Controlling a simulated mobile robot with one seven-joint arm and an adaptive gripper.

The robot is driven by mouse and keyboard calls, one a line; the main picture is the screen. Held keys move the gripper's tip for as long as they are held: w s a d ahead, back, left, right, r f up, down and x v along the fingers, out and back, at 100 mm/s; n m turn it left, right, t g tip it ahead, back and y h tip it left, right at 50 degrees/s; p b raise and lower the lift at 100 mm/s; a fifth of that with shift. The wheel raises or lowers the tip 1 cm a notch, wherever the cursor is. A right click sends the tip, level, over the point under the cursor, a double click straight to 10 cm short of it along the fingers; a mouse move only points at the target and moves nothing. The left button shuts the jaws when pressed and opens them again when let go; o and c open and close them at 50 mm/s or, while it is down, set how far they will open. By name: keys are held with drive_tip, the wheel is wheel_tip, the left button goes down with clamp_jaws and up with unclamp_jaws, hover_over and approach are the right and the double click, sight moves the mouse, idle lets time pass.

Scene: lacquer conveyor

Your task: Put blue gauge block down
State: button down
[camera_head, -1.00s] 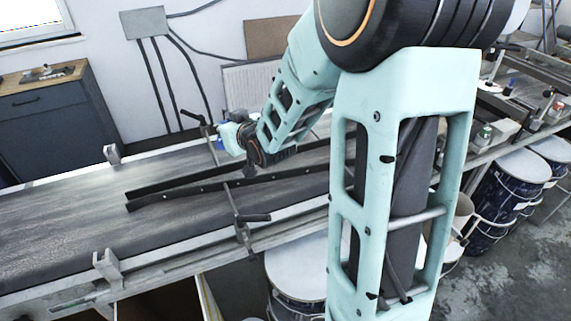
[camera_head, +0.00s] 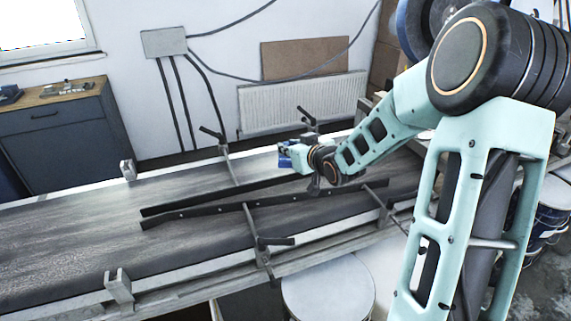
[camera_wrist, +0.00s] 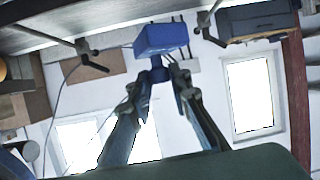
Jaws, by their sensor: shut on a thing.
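The blue gauge block (camera_wrist: 162,38) is held at the fingertips of my gripper (camera_wrist: 158,78) in the wrist view. A narrower dark blue part sits between the fingers, and the wider blue body sticks out beyond them. In the head view the blue block (camera_head: 286,156) shows small at the end of my gripper (camera_head: 298,158), above the far side of the grey conveyor belt (camera_head: 90,218). The gripper is shut on the block. The block looks clear of the belt, though the exact height is hard to tell.
Two dark guide rails (camera_head: 215,207) run along the belt, carried on clamp brackets (camera_head: 262,247). More brackets (camera_head: 222,150) stand on the far edge. The belt's left part is bare. A radiator (camera_head: 300,102) is on the wall behind, and a white-topped drum (camera_head: 328,292) stands in front.

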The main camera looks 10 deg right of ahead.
drive_tip(key=w+f, duration=0.4)
drive_tip(key=w, duration=0.1)
drive_tip(key=w+f, duration=0.3)
drive_tip(key=shift+w+a+f+p, duration=0.1)
drive_tip(key=shift+w+a+p, duration=0.05)
drive_tip(key=shift+w+p, duration=0.15)
wheel_tip(320, 180, down, 3)
drive_tip(key=shift+w+r+p, duration=0.1)
drive_tip(key=shift+p, duration=0.35)
drive_tip(key=shift+f, duration=0.25)
drive_tip(key=shift+f, duration=0.1)
drive_tip(key=shift+f+b, duration=0.15)
drive_tip(key=shift+b, duration=0.15)
drive_tip(key=c, duration=1.8)
unclamp_jaws()
drive_tip(key=shift+r, duration=0.2)
